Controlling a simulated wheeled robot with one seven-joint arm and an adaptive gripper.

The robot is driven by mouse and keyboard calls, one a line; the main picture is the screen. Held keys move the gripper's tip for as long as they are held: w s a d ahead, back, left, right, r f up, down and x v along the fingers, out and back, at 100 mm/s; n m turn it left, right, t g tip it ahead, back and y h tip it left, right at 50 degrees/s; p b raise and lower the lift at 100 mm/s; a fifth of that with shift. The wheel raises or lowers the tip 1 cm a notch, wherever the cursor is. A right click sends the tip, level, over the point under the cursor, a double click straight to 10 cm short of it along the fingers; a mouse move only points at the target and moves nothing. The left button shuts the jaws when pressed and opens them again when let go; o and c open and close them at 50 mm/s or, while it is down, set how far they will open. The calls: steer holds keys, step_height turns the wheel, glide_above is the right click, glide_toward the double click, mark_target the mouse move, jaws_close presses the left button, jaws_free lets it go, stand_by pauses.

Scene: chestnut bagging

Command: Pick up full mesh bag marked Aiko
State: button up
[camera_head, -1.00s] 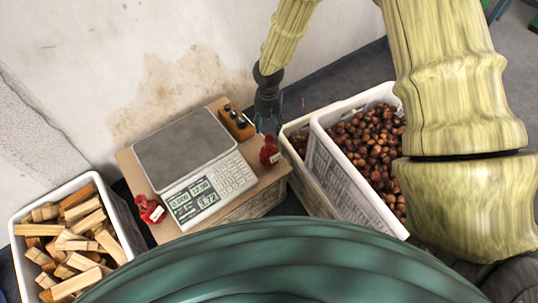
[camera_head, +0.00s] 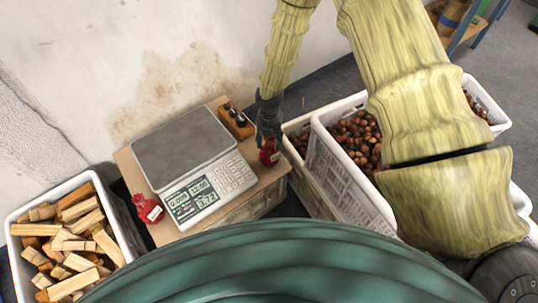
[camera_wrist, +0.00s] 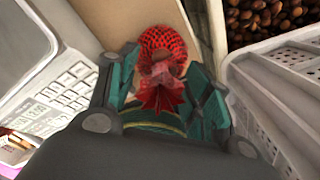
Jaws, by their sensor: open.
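One red mesh bag (camera_head: 269,151) stands on the right end of the wooden board (camera_head: 272,178), right of the scale. In the wrist view this red bag (camera_wrist: 161,52), with its gathered top, shows between the open fingers of my gripper (camera_wrist: 160,85). My gripper (camera_head: 269,132) is directly above and around the bag's top in the head view. I cannot tell whether the fingers touch it. A second red mesh bag (camera_head: 147,209) with a white label lies at the board's left front corner. No name is readable on either bag.
A scale (camera_head: 187,151) stands on the board, with a small wooden block holding dark pieces (camera_head: 236,121) behind it. A white crate of chestnuts (camera_head: 337,172) is close on the right. A white crate of wood pieces (camera_head: 120,222) is at left. The wall is behind.

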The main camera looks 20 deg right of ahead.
jaws_close()
steer(key=shift+r, duration=0.1)
stand_by(0.4)
